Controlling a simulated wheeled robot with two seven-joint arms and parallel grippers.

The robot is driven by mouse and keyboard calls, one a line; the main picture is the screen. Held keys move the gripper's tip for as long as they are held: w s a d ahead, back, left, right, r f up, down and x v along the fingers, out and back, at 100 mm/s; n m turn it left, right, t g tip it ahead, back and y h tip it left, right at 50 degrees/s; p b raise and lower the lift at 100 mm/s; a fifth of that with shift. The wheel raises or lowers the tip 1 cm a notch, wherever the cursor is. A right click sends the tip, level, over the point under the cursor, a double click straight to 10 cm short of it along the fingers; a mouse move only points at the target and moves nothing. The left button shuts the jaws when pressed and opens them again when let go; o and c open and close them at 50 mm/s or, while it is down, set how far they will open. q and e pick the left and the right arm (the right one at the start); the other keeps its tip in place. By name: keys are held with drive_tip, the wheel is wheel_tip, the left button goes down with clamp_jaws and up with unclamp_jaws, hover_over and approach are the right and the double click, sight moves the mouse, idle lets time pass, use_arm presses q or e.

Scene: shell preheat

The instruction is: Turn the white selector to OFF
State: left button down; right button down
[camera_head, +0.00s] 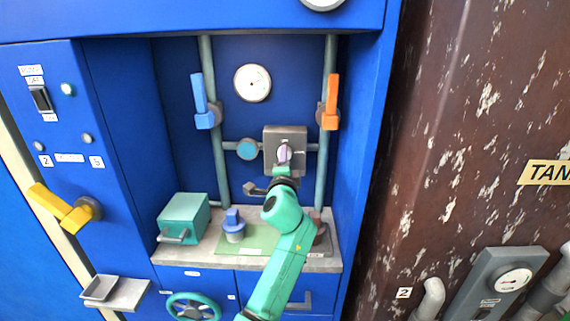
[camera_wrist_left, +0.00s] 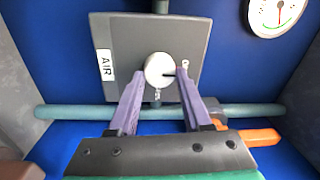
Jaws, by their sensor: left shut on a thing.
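The white selector (camera_wrist_left: 158,68) is a round knob on a grey square box (camera_wrist_left: 120,45) in the left wrist view. A dark mark on the knob points right, towards a small white label. Another small label sits just below the knob; I cannot read either. An AIR label (camera_wrist_left: 107,63) is on the left of the box. My left gripper (camera_wrist_left: 160,78) has its two purple fingers on either side of the knob, shut on it. In the head view the grey box (camera_head: 300,133) is on the back wall, and my left gripper (camera_head: 284,156) partly hides the selector. My right gripper is not in view.
A blue lever (camera_head: 200,90) and an orange lever (camera_head: 332,90) flank the box on vertical pipes. A round gauge (camera_head: 252,83) is above. A teal box (camera_head: 184,217) and a blue-topped item (camera_head: 233,222) stand on the shelf below. A yellow handle (camera_head: 55,205) sticks out at left.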

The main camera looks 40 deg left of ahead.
use_arm(q)
drive_tip(key=shift+f+n, duration=0.1)
drive_tip(key=shift+n, duration=0.3)
drive_tip(key=shift+c, duration=1.7)
unclamp_jaws()
drive_tip(key=r+b+v, duration=0.1)
drive_tip(key=v, duration=1.3)
drive_tip(key=shift+s+d+f+b, duration=0.25)
drive_tip(key=shift+f+b, duration=0.1)
drive_tip(key=shift+f, duration=0.05)
drive_tip(key=shift+f, duration=0.1)
